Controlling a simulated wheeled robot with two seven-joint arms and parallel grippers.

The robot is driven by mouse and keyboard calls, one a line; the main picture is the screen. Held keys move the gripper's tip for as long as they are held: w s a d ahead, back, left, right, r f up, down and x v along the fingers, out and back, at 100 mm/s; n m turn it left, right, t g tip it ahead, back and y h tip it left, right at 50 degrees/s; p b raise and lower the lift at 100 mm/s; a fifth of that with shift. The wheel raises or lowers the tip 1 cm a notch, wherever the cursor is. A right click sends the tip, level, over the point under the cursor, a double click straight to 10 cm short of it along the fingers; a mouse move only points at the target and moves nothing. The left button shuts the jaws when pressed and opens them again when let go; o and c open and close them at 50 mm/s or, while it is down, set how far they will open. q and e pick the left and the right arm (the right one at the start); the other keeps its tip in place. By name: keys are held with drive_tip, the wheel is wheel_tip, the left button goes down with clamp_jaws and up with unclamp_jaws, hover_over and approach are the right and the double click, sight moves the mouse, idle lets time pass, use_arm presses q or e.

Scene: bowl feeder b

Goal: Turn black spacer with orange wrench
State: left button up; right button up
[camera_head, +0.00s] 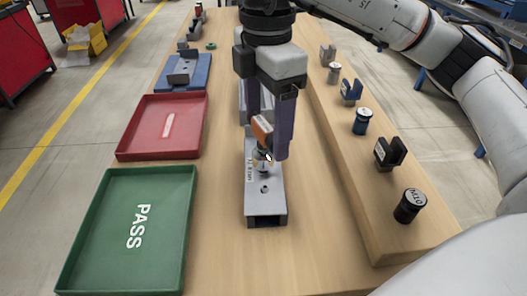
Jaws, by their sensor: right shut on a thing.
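My right gripper (267,140) reaches down over the middle of the wooden table, its fingers shut on the orange wrench (262,130). The wrench is tilted and partly hidden by the fingers. Its lower end is at a small dark and metallic piece (262,156) on the grey metal fixture (265,205). This piece may be the black spacer, but it is too small and covered to be sure. I cannot tell whether the wrench is seated on it. My left gripper is not in view.
A green PASS tray (180,235) and an empty-looking red tray (190,110) lie left. A blue base (200,75) stands behind them. On the right raised ledge stand a black cylinder (409,206), a black forked block (389,153), a blue cylinder (362,121) and several smaller parts.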

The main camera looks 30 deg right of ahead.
drive_tip(key=shift+r+p, duration=1.6)
drive_tip(key=shift+r, duration=0.75)
